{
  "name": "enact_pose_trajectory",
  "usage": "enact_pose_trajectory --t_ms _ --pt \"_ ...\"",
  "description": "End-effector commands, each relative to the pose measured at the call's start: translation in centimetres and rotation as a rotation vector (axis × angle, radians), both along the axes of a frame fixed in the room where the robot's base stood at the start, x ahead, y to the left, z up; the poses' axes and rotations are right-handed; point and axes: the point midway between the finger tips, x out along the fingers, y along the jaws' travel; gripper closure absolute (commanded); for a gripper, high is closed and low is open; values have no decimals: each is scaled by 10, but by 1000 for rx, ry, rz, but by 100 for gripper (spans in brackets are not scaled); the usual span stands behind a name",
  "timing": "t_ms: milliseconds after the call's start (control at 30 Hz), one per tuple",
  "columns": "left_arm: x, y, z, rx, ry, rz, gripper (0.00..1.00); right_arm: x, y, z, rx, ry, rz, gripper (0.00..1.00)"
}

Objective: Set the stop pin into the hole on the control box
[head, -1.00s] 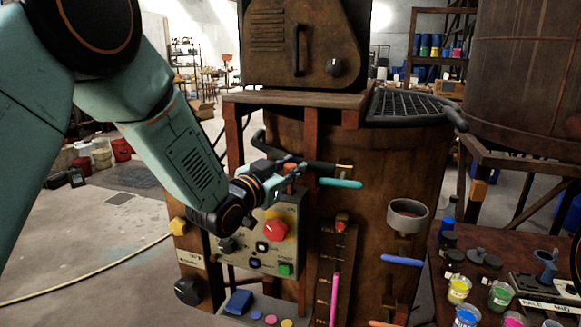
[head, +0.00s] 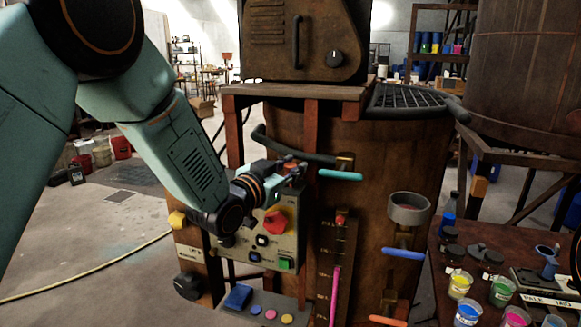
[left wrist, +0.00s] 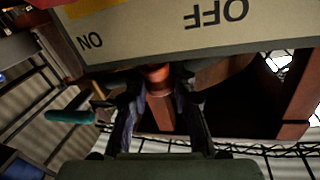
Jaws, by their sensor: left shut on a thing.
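The control box (head: 285,243) is a pale panel with a red knob on yellow, switches and a green button, on the front of the brown vat. My left gripper (head: 290,170) is at its upper edge, shut on the small orange-red stop pin (head: 293,168). In the left wrist view the panel (left wrist: 150,35) appears upside down with ON and OFF lettering. There the pin (left wrist: 157,76) sits between the fingers of my left gripper (left wrist: 160,100), close against the panel's edge. I see no hole, and I cannot tell whether the pin touches the box. My right gripper is out of view.
A black bent pipe (head: 300,150) and a teal handle (head: 340,175) are right by the left gripper. A ladle-like cup (head: 408,208) and blue handle (head: 402,254) are further right. A table (head: 435,285) with paint pots stands at right.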

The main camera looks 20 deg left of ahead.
Motion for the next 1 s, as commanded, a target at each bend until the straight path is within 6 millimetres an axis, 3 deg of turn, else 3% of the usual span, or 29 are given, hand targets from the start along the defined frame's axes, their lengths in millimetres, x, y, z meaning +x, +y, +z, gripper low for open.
enact_pose_trajectory --t_ms 1000 --pt "0 0 -18 0 -1 0 97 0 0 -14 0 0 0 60"
